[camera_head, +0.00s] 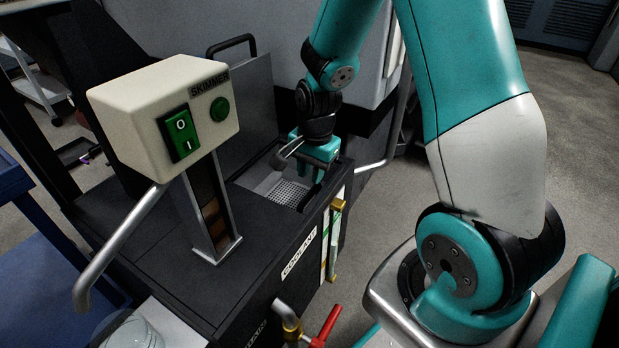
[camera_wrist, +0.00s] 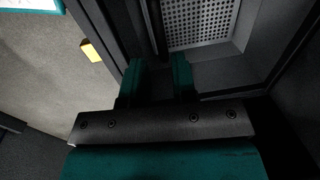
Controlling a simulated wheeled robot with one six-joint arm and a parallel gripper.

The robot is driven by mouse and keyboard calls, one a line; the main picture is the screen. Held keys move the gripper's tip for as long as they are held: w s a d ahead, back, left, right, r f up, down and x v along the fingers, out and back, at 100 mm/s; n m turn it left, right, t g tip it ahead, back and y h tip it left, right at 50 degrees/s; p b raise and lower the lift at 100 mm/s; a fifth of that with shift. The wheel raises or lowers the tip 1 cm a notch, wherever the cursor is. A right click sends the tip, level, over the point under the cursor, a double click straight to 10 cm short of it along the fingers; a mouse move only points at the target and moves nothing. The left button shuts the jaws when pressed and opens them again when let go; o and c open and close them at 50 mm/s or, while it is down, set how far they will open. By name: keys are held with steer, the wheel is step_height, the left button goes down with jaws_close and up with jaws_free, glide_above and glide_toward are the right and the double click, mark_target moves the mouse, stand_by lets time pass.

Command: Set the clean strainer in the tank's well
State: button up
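The strainer (camera_head: 289,193) shows as a light grey perforated metal sheet inside the well in the tank's top. Its perforated face also shows in the wrist view (camera_wrist: 202,22), at the top. Whether it is fully seated is unclear. A dark bar (camera_wrist: 155,22), perhaps its handle, runs down between my fingertips in the wrist view. My gripper (camera_head: 318,172) points down over the right side of the well, its fingers a short way apart. It also shows in the wrist view (camera_wrist: 157,68). I cannot tell whether the fingers touch the bar. The gripper hides part of the well.
The skimmer box (camera_head: 165,110) stands on a post at the left of the black tank (camera_head: 262,262), with a bent pipe (camera_head: 115,250). A raised lid (camera_head: 247,105) stands behind the well. A red-handled valve (camera_head: 326,325) and a yellow-ended gauge (camera_head: 337,235) are on the tank's side.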

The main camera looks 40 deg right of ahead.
step_height(320, 180, up, 6)
steer(key=p, duration=0.2)
steer(key=shift+s, duration=0.2)
steer(key=shift+o, duration=0.2)
stand_by(0.9)
